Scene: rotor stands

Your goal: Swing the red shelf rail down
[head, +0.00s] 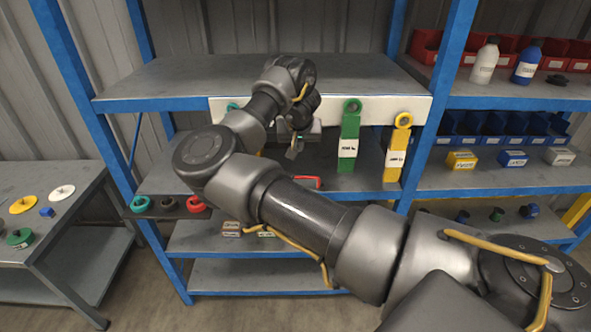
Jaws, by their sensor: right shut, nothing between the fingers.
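A white board (333,112) runs along the front edge of the upper shelf. A green rail (350,160) and a yellow rail (391,172) hang straight down from it, each with a white label. A small red piece (307,182) shows just below my right gripper; it may be part of the red rail, but its upper part and pivot are hidden behind my arm. My right gripper (294,150) is shut and empty in front of the board, close above the red piece. I cannot tell whether they touch. My left gripper is out of view.
My right arm crosses the middle of the view and covers part of the blue-framed rack. A teal ring (233,106) shows at the board's left. Bottles (484,62) and bins (425,46) stand on the right rack. A grey table (48,180) with coloured discs stands left.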

